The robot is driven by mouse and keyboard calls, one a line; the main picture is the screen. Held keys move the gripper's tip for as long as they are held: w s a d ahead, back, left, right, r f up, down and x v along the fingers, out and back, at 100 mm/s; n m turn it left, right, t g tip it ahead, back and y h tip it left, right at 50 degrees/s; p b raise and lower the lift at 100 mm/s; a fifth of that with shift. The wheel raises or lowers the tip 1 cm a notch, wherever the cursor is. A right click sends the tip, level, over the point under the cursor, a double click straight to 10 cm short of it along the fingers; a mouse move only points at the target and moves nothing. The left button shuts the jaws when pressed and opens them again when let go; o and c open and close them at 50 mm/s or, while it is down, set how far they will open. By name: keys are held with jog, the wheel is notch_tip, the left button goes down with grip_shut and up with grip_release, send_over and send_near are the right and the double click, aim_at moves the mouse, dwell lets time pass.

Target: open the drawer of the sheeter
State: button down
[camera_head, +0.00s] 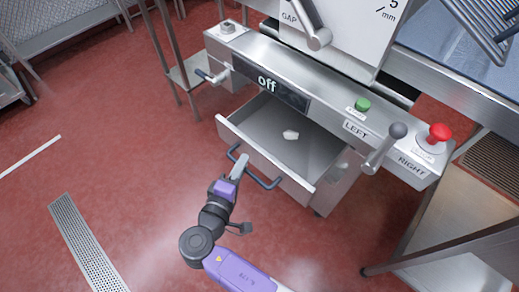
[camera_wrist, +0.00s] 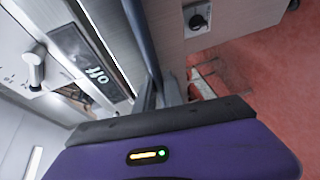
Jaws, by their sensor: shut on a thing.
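The sheeter's drawer (camera_head: 262,160) is pulled out in the head view, with its inside showing and a small pale lump (camera_head: 291,135) lying in it. A dark bar handle (camera_head: 263,181) runs along the drawer's front. My gripper (camera_head: 241,163) is at the left part of this handle and shut on it. In the wrist view the dark handle (camera_wrist: 139,30) runs down to between my gripper's fingers (camera_wrist: 162,97), whose tips are partly hidden. The sheeter's body (camera_head: 330,97) stands behind and above the drawer, with an "off" display (camera_head: 268,84).
A metal table (camera_head: 470,240) stands at the right. The red floor (camera_head: 110,170) is open to the left, with a drain grate (camera_head: 88,245).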

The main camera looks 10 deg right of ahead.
jog(key=s+a+b, duration=0.1)
jog(key=s+a, duration=0.4)
jog(key=a, duration=0.2)
dwell(0.3)
jog(key=c, duration=1.5)
grip_release()
jog(key=shift+o, duration=0.2)
jog(key=v, duration=0.7)
jog(key=shift+s+b, duration=0.3)
jog(key=shift+b, duration=0.15)
jog(key=shift+a, duration=0.1)
